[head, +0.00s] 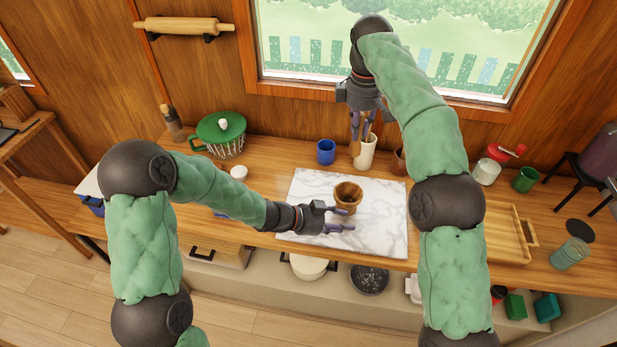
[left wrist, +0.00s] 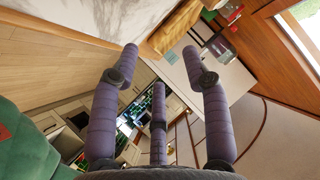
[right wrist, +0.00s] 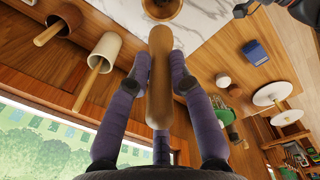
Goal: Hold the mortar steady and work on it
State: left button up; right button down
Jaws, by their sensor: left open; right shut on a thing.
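The brown wooden mortar (head: 348,199) stands upright on a white marble board (head: 310,185). My left gripper (head: 340,219) is open at the near side of the mortar, low over the board. I cannot tell whether it touches the mortar. In the left wrist view its fingers are spread with nothing between them. My right gripper (head: 360,135) is above the counter behind the board. In the right wrist view it is shut on a wooden pestle (right wrist: 160,72), whose far end points toward the mortar (right wrist: 162,8). In the head view the pestle is hard to make out.
A cream cup (head: 367,154) with a wooden handle in it stands just below my right gripper, beside a brown cup (head: 399,160). A blue mug (head: 326,152) stands behind the board. A wooden tray (head: 505,235) lies to the right. The board's left part is clear.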

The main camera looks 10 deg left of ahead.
pick_arm(q)
jog(key=w+a+r+m+h, duration=0.1)
jog(key=w+a+r+m, duration=0.25)
jog(key=w+m, duration=0.5)
jog(key=m+g+h, duration=0.1)
jog(key=m, duration=2.2)
send_near(343, 184)
jog(key=x, duration=1)
jog(key=shift+w+f, duration=0.3)
